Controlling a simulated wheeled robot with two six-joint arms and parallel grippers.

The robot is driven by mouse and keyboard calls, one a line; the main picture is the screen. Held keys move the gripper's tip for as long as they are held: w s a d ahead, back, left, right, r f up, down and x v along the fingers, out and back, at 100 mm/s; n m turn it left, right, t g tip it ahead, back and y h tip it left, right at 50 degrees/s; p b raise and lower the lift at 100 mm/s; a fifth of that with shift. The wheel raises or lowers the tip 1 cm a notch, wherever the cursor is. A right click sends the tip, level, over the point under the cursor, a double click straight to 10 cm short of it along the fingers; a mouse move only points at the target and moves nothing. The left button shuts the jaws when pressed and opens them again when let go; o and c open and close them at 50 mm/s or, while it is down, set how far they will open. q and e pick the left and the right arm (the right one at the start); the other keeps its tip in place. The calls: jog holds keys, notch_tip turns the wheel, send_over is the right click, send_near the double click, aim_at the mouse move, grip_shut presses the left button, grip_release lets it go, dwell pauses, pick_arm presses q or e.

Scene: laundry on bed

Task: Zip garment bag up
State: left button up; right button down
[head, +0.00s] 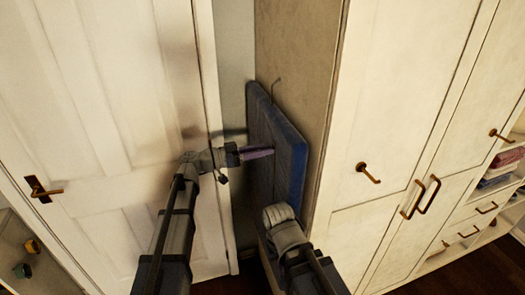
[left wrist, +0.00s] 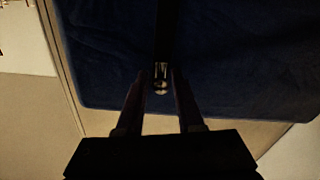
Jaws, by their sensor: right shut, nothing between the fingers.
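The dark blue garment bag (head: 273,140) hangs from a thin hook against the side of the wardrobe. In the left wrist view the bag (left wrist: 240,60) fills the upper part, with a dark zipper line (left wrist: 161,30) down its middle and a small metal zipper pull (left wrist: 160,82) near its lower edge. My left gripper (head: 272,152) points at the bag's face; in the left wrist view its fingers (left wrist: 160,76) are apart, one on each side of the pull. Contact cannot be told. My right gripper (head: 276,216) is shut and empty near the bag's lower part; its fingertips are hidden.
A white door (head: 110,120) with a dark handle stands at left. A cream wardrobe (head: 395,110) with brass handles stands close on the right. Shelves with folded cloth (head: 503,165) are at far right. The gap around the bag is narrow.

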pick_arm(q)
jog(key=shift+o, duration=0.4)
jog(key=shift+a, duration=0.1)
jog(key=v, duration=0.7)
jog(key=shift+a, duration=0.3)
jog(key=shift+s, duration=0.1)
